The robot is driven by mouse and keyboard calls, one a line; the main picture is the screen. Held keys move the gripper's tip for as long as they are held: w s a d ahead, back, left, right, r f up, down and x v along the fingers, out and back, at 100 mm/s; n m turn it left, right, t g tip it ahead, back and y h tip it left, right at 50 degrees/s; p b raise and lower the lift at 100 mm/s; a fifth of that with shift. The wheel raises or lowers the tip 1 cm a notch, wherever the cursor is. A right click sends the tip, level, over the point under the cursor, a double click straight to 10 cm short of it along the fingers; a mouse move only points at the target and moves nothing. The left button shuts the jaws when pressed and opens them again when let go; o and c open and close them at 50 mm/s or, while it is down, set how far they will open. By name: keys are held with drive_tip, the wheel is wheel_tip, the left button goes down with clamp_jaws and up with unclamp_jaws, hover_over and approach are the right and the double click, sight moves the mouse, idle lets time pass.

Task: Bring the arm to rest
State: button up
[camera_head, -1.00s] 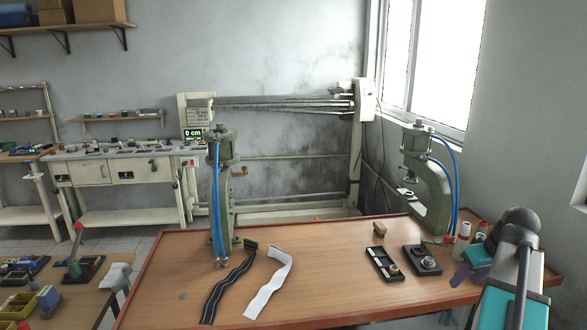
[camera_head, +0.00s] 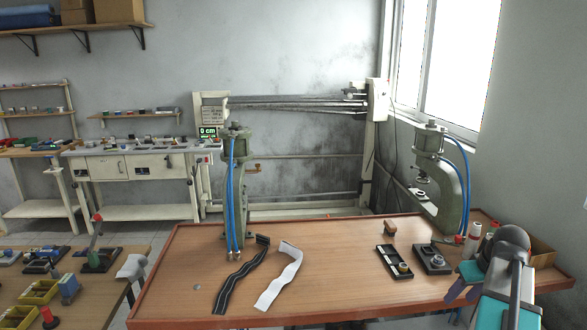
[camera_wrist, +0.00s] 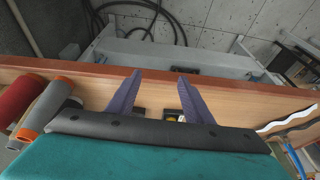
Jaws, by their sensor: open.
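My gripper (camera_head: 461,287) is at the right end of the wooden bench (camera_head: 330,300), beside my folded teal and grey arm. Its two purple fingers are small in the head view. In the wrist view my gripper (camera_wrist: 160,77) is open, its fingers apart with nothing held between them. The fingers point over the bench edge (camera_wrist: 80,70). Parts of the dark trays show small between and below the fingers. Whether the fingers touch anything cannot be told.
Two green presses stand on the bench, one left (camera_head: 236,195) and one right (camera_head: 448,190). Black (camera_head: 240,280) and white (camera_head: 278,277) strips lie mid-bench. Trays (camera_head: 395,262) and spools (camera_head: 473,236) are near my arm. A side table (camera_head: 112,290) stands left.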

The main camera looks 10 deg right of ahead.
drive_tip(key=a+f+g+y, duration=0.1)
drive_tip(key=a+f+g, duration=0.1)
drive_tip(key=a+f, duration=1.1)
drive_tip(key=a+f+g+y, duration=0.1)
drive_tip(key=a+f+g, duration=0.1)
drive_tip(key=a+f, duration=1.15)
drive_tip(key=s+a+f+g+h, duration=0.1)
drive_tip(key=s+a+f+g, duration=0.1)
drive_tip(key=s+a+f, duration=0.6)
drive_tip(key=s+a+f+n+g+h, duration=0.1)
drive_tip(key=s+a+f+g, duration=0.2)
drive_tip(key=s+a+f, duration=0.5)
drive_tip(key=s+f, duration=0.6)
drive_tip(key=s, duration=0.1)
drive_tip(key=shift+f+g, duration=0.3)
drive_tip(key=shift+f, duration=0.05)
